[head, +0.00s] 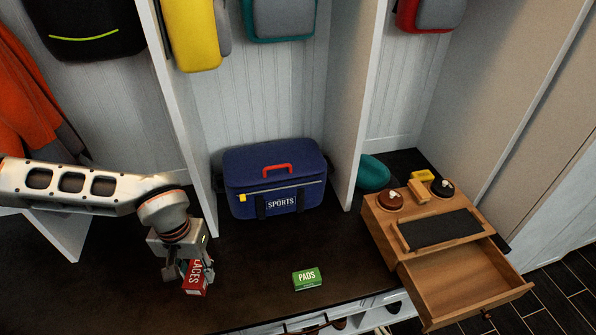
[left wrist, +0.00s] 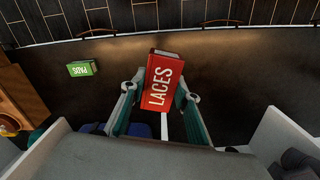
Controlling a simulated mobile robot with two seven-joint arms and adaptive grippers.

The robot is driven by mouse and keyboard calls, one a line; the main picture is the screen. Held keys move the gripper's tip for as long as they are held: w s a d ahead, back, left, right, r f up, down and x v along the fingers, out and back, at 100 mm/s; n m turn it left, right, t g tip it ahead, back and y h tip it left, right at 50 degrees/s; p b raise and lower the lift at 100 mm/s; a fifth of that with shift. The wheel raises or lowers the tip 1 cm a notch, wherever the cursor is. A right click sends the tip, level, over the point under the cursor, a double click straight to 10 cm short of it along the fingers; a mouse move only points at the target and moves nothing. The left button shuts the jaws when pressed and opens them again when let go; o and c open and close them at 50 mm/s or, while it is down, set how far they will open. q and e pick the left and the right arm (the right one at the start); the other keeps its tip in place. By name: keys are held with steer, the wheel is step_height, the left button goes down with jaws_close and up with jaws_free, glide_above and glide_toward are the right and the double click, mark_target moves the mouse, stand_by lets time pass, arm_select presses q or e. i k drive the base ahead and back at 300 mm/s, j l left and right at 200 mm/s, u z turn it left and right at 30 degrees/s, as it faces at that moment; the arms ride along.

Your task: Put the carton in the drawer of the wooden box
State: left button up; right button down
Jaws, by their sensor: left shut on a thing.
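My left gripper (head: 188,268) is shut on a red carton (head: 196,279) lettered LACES, above the left part of the dark bench. In the left wrist view the red carton (left wrist: 161,82) sits between the two fingers, slightly tilted. The wooden box (head: 382,228) stands at the right end of the bench, far to the right of the gripper. Its drawer (head: 455,278) is pulled out toward the front, and the visible inside is empty. A small green carton (head: 307,279) lettered PADS lies on the bench between gripper and box. My right gripper is not in view.
A blue SPORTS bag (head: 275,180) stands at the back of the bench (head: 250,265). Upright white dividers (head: 356,110) separate the cubbies. Brown and black round items (head: 390,200) and a dark tray pad (head: 440,230) are on the box top. A teal item (head: 372,174) sits behind the box.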

mark_target(460, 288)
steer(key=k+l+u, duration=0.1)
steer(key=k+l, duration=0.35)
steer(key=l, duration=0.15)
steer(key=k+l, duration=0.1)
steer(key=l, duration=0.3)
steer(key=k+l+u, duration=0.1)
steer(key=l, duration=0.3)
steer(key=l+u, duration=0.15)
steer(key=l, duration=0.7)
steer(key=k+l+u, duration=0.1)
steer(key=l, duration=0.7)
steer(key=l+u, duration=0.15)
steer(key=l, duration=1.3)
